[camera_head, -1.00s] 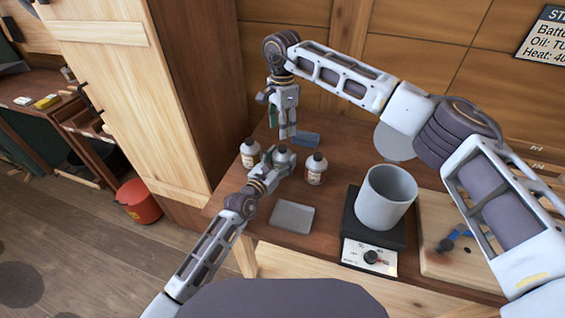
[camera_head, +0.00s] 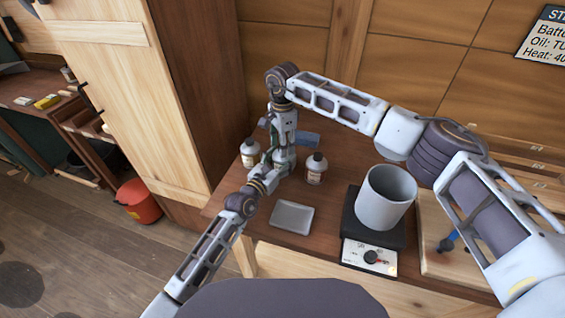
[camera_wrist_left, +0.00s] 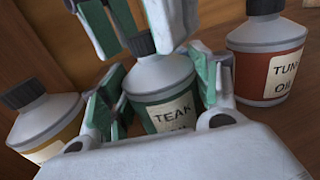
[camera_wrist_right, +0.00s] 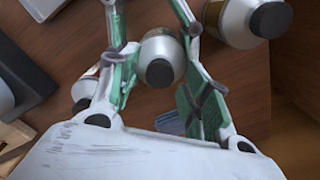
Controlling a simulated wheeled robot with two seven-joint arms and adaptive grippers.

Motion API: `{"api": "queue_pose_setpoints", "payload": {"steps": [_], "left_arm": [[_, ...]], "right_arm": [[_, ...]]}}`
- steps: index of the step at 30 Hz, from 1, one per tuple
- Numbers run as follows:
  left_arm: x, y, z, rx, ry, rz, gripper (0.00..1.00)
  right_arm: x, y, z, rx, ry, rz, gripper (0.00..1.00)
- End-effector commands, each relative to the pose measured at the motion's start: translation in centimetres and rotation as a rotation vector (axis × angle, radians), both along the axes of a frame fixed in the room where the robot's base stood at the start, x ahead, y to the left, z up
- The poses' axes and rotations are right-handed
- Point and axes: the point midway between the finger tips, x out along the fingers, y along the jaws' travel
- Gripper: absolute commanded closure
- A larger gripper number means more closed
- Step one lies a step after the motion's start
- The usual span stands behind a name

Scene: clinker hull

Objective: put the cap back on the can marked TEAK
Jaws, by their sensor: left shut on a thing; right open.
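The TEAK can (camera_wrist_left: 165,95), grey with a green label, stands between the fingers of my left gripper (camera_wrist_left: 162,88), which is shut on its body. A dark cap (camera_wrist_left: 139,45) shows at the top of the can; whether it is seated I cannot tell. My right gripper (camera_head: 283,160) points down over the can. Its fingers are open on either side of the cap, which also shows in the right wrist view (camera_wrist_right: 160,73). In the head view the two grippers hide the can.
The red-labelled TUNG OIL can (camera_wrist_left: 268,55) and a yellow-labelled can (camera_wrist_left: 42,115) stand close on either side, both capped.

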Motion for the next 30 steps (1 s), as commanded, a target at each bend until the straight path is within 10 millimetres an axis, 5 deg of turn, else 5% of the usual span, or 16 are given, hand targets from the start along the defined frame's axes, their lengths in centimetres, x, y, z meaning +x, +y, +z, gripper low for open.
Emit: {"api": "queue_pose_setpoints", "payload": {"steps": [10, 21, 30], "left_arm": [[0.01, 0.02, -0.02, 0.000, 0.000, 0.000, 1.00], [0.01, 0.02, -0.02, 0.000, 0.000, 0.000, 1.00], [0.01, 0.01, -0.02, 0.000, 0.000, 0.000, 1.00]], "right_arm": [[0.00, 0.00, -0.25, -0.001, 0.000, 0.000, 0.53], [0.01, 0.00, -0.22, -0.001, 0.000, 0.000, 0.99], [0.01, 0.00, -0.21, -0.001, 0.000, -0.060, 1.00]]}}
